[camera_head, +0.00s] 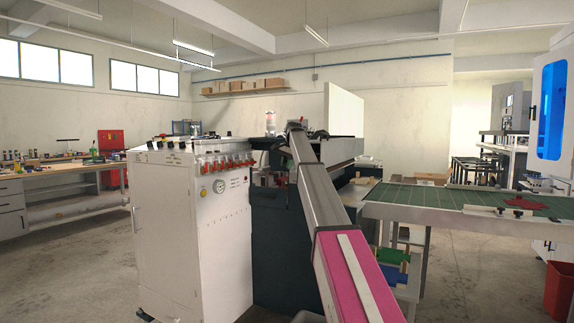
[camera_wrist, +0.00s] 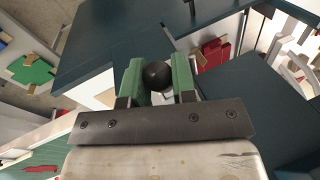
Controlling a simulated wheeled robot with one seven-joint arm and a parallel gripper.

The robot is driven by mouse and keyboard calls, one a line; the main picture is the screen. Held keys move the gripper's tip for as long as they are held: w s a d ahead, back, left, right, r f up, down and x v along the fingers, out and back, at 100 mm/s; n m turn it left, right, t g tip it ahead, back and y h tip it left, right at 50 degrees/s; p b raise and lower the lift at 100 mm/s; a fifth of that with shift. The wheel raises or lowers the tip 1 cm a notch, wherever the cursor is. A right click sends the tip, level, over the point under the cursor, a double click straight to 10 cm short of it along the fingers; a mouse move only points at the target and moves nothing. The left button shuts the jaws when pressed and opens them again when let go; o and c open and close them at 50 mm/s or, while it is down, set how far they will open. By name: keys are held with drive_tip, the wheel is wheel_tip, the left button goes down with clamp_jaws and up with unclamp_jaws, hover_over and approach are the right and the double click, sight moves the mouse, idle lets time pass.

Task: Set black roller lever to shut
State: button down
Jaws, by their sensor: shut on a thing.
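A round black knob (camera_wrist: 157,75) sits between the two green fingers of my gripper (camera_wrist: 158,80) in the wrist view. The fingers are closed on it from both sides. I take it to be the end of the black roller lever; the rest of the lever is hidden behind the knob and the fingers. In the head view my arm reaches forward to the dark machine (camera_head: 275,230), and my gripper is hidden there behind the arm and the machine's edge.
A white control cabinet (camera_head: 190,230) with a row of red-handled valves (camera_head: 222,163) stands left of my arm. A green-topped table (camera_head: 430,200) is on the right, with a red bin (camera_head: 560,290) near it. Dark blue-green machine panels (camera_wrist: 110,45) surround the gripper closely.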

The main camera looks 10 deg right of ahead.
wheel_tip(320, 180, down, 9)
drive_tip(key=n+t+h, duration=0.1)
drive_tip(key=t+h, duration=0.5)
drive_tip(key=t, duration=0.3)
drive_tip(key=shift+f+n+t, duration=0.15)
drive_tip(key=shift+n+t, duration=0.15)
drive_tip(key=shift+n, duration=0.1)
drive_tip(key=c, duration=0.9)
unclamp_jaws()
drive_tip(key=shift+f, duration=0.1)
drive_tip(key=shift+s, duration=0.1)
drive_tip(key=v, duration=1)
drive_tip(key=shift+s+a, duration=0.2)
drive_tip(key=shift+s, duration=0.05)
